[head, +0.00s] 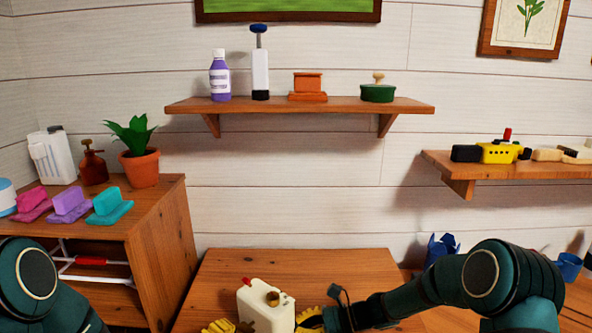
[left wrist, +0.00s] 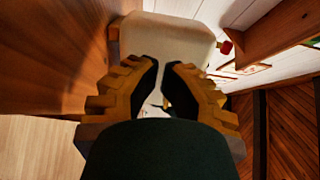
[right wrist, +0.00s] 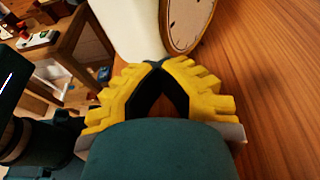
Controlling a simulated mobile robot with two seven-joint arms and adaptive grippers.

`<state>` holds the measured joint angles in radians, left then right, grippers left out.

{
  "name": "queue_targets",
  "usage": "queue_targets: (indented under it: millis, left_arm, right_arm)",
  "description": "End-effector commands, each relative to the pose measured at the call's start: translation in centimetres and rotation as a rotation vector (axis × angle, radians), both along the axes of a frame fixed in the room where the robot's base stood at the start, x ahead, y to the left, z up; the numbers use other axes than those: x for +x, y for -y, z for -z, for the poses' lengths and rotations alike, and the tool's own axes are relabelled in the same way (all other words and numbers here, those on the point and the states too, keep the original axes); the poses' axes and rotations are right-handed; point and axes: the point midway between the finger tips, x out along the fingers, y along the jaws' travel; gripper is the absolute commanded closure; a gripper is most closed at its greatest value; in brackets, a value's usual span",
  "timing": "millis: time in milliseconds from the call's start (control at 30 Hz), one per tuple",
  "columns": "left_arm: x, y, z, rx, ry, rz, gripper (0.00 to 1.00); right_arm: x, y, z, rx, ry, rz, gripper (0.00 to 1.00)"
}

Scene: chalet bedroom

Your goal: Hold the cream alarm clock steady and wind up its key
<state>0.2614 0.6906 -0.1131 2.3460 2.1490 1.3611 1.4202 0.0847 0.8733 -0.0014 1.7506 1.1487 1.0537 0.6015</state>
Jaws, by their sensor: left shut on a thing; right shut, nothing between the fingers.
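The cream alarm clock (head: 262,313) stands on the wooden table at the bottom of the head view, with a red knob (head: 246,281) on top and a brass-brown knob (head: 273,298) near its upper right; I cannot tell whether that is the key. My left gripper (head: 222,326) is shut on the clock from the left; the cream body (left wrist: 168,38) fills the space ahead of its fingers. My right gripper (head: 310,317) is shut and empty close to the clock's right side. In the right wrist view, the round dial (right wrist: 188,22) shows just beyond its fingertips (right wrist: 158,65).
The table top (head: 300,265) is clear behind the clock. A blue crumpled-looking container (head: 440,248) stands behind my right arm. Wall shelves (head: 300,107) hang above.

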Motion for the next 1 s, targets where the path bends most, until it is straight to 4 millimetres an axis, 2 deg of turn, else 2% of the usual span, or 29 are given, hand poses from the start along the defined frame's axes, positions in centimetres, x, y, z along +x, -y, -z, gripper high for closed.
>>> queue_targets:
  millis: [133, 1000]
  left_arm:
    - [-0.18, 0.52, -0.07, -0.002, -0.001, 0.011, 1.00]
    - [-0.65, 0.95, -0.48, -0.001, 0.000, 0.005, 1.00]
  right_arm:
    - [-0.22, -0.43, -0.12, 0.005, -0.001, -0.009, 1.00]
    - [-0.09, -0.19, -0.06, 0.002, 0.000, -0.004, 1.00]
